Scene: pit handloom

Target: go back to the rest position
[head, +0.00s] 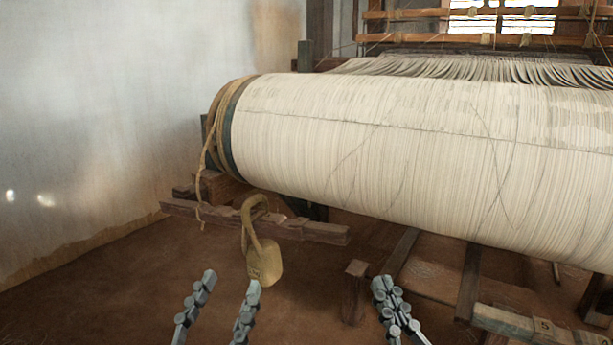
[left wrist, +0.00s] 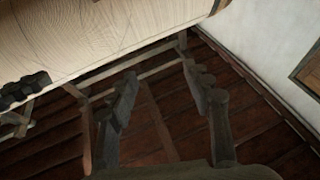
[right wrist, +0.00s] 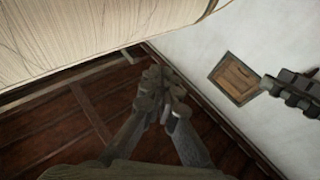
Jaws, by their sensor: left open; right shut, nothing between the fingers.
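My left gripper (head: 232,283) is at the bottom of the head view, left of centre, with its two fingers spread and nothing between them. In the left wrist view (left wrist: 158,82) its fingers also stand apart. My right gripper (head: 386,290) is at the bottom, right of centre, its fingers together and empty. The right wrist view (right wrist: 162,82) shows its fingertips meeting. The big cream warp roll (head: 400,150) lies beyond and above both grippers. A brass-coloured weight with a loop (head: 265,262) shows just beyond the left gripper's right fingertip; I cannot tell whether they touch.
A rope (head: 215,115) wraps the roll's left end. A low wooden beam (head: 300,229) and a post (head: 355,290) stand below the roll. Another timber (head: 520,325) lies at the bottom right. A white wall (head: 110,120) closes the left side. Brown floor (head: 110,290) is clear at lower left.

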